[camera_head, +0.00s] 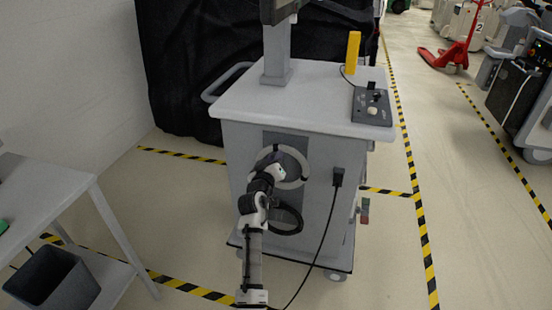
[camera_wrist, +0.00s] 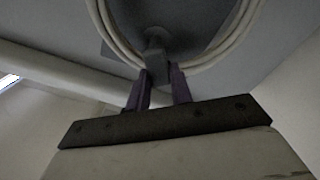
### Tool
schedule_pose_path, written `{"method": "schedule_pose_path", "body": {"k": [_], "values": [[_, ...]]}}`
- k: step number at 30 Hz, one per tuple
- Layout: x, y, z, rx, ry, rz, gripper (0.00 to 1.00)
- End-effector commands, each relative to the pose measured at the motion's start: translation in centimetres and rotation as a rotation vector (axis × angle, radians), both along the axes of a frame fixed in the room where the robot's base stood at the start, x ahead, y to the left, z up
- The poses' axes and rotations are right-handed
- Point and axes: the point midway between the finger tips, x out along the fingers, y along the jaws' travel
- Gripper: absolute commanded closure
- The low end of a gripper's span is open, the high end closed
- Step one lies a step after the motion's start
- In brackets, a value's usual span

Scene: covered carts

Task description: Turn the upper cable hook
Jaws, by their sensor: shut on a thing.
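The upper cable hook (camera_wrist: 156,48) is a grey piece in the wrist view, with its end between the two fingers. My gripper (camera_wrist: 160,88) is shut on it; the dark fingers sit on either side of the hook's end. A pale cable coil (camera_wrist: 240,25) loops around the hook and passes just behind the fingertips. In the head view the coil (camera_head: 295,183) hangs on the front of the grey cart (camera_head: 330,215), and my gripper (camera_head: 277,160) reaches into it.
A dark coil (camera_head: 288,230) hangs lower on the cart, close to my arm. A black cable (camera_head: 328,215) drops from a plug (camera_head: 338,178) on the right. A side table (camera_head: 45,195) is at left.

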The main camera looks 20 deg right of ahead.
Motion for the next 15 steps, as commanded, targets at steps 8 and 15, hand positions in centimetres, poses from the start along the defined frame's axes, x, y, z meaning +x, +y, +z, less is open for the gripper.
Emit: {"method": "schedule_pose_path", "body": {"k": [8, 15], "values": [[0.20, 0.30, -0.45, -0.217, 0.150, -0.001, 1.00], [0.37, 0.56, -0.82, -0.405, 0.277, 0.000, 1.00]]}}
